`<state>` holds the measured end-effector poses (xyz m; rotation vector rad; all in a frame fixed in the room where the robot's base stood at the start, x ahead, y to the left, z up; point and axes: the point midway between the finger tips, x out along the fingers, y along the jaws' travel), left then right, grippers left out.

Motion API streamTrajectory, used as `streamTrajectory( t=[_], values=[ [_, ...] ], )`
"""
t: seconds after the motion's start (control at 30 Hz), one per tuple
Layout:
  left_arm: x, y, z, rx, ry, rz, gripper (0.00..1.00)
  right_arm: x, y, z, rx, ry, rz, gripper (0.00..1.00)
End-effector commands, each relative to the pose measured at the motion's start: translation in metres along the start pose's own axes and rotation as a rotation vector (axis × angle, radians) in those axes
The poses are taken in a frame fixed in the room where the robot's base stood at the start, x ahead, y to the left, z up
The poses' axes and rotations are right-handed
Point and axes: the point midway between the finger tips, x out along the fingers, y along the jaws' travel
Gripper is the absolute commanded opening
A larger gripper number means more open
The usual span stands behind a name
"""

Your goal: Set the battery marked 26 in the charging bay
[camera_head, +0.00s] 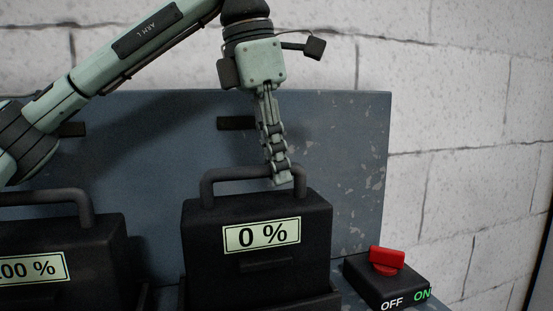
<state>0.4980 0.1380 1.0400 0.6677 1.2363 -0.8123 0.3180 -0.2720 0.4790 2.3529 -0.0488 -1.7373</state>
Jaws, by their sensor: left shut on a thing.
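A black battery (258,270) with a light label reading "0 %" stands upright in a dark holder (318,301) at the centre. My left gripper (279,177) comes down from above and is shut on the right part of this battery's handle (232,174). A second black battery (88,245) stands at the left, its label partly cut off and reading "00 %" at its end. No label reading 26 shows. The lower ends of both batteries are hidden or outside the frame. My right gripper is not in view.
A blue-grey panel (345,140) with worn paint stands behind the batteries, in front of a white block wall (470,110). A black switch box (385,285) with a red knob (386,260), marked OFF and ON, sits close to the right of the "0 %" battery.

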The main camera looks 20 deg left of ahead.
Motion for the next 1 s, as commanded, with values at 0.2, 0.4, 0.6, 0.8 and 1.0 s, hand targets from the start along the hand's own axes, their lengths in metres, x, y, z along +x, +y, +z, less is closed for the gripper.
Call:
streamTrajectory(
  t=[0.2,0.4,0.6,0.8,1.0],
  values=[
    [0.013,0.002,-0.003,-0.006,0.001,-0.009,0.0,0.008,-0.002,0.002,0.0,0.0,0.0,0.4],
    [0.019,0.002,-0.005,-0.007,0.001,-0.009,0.0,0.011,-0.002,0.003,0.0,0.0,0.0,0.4],
    [0.021,0.002,-0.005,-0.007,0.0,-0.009,0.0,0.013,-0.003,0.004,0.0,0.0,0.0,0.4],
    [0.021,0.002,-0.005,-0.008,-0.001,-0.01,0.15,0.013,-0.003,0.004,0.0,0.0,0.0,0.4],
    [0.021,0.002,-0.006,-0.008,0.003,-0.01,0.38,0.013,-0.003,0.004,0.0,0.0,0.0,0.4]
  ],
)
